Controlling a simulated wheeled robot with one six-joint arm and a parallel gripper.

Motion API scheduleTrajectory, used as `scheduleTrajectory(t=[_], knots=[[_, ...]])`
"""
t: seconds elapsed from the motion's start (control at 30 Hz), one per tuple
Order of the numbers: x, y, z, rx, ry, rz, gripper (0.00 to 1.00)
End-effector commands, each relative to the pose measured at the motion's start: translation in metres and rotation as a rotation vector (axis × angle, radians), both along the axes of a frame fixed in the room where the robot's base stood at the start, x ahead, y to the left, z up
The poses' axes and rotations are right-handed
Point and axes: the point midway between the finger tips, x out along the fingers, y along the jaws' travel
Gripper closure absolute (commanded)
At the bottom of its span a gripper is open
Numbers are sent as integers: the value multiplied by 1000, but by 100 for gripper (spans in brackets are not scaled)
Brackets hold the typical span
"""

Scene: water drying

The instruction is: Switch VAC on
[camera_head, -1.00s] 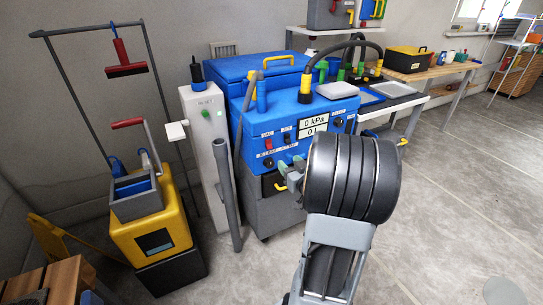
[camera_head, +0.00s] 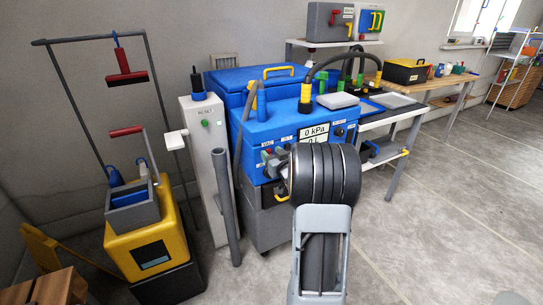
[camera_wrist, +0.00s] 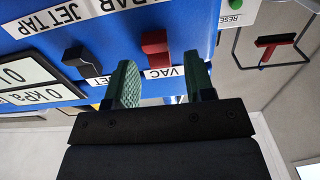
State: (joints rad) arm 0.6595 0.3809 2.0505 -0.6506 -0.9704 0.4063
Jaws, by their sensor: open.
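The blue machine (camera_head: 262,131) carries a front panel with a VAC label. The red VAC switch (camera_wrist: 155,47) shows large in the wrist view, with its label (camera_wrist: 165,73) beside it; the picture is upside down there. My gripper (camera_wrist: 161,78) is open, its two green fingers apart and pointing at the panel. The red switch lies ahead of the gap between the fingers, and I see no finger touching it. In the head view my gripper (camera_head: 272,162) is at the panel's left part, and my arm hides much of the lower panel.
A grey post (camera_head: 208,150) with a green RESET button (camera_head: 204,123) and a grey tube (camera_head: 225,205) stand left of the machine.

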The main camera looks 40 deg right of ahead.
Motion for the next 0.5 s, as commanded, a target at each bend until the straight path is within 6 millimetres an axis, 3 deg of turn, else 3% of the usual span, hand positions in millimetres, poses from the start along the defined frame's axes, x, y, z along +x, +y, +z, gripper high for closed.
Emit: scheduleTrajectory(t=[0.37,0.5], knots=[[5,0,0,0,0,0,51],[4,0,0,0,0,0,63]])
